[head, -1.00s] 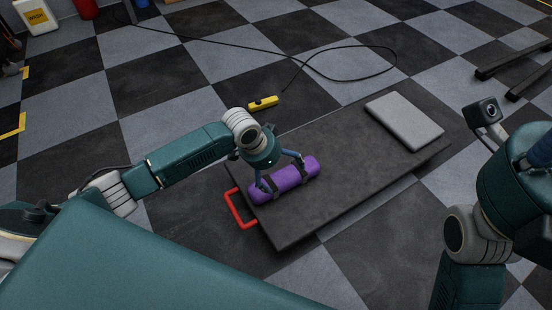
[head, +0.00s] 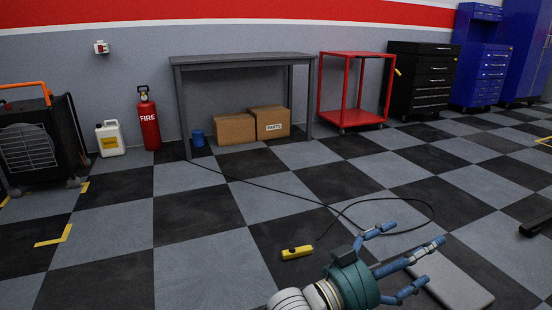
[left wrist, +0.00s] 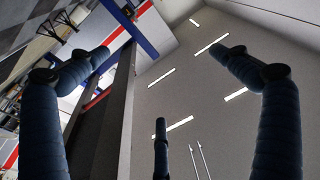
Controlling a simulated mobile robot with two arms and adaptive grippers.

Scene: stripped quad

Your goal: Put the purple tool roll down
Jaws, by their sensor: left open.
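The purple tool roll is not in either current view. My left gripper (head: 412,258) is at the bottom right of the head view, raised with its fingers spread and nothing between them. A flat grey panel (head: 455,285) shows low in the head view, partly behind the gripper. My right gripper is out of view.
A yellow tool (head: 298,252) on a black cable lies on the checkered floor. Along the wall stand a fire extinguisher (head: 148,120), a grey table (head: 243,60) over two cardboard boxes (head: 268,122), a red cart (head: 352,116) and a black tool chest (head: 418,80).

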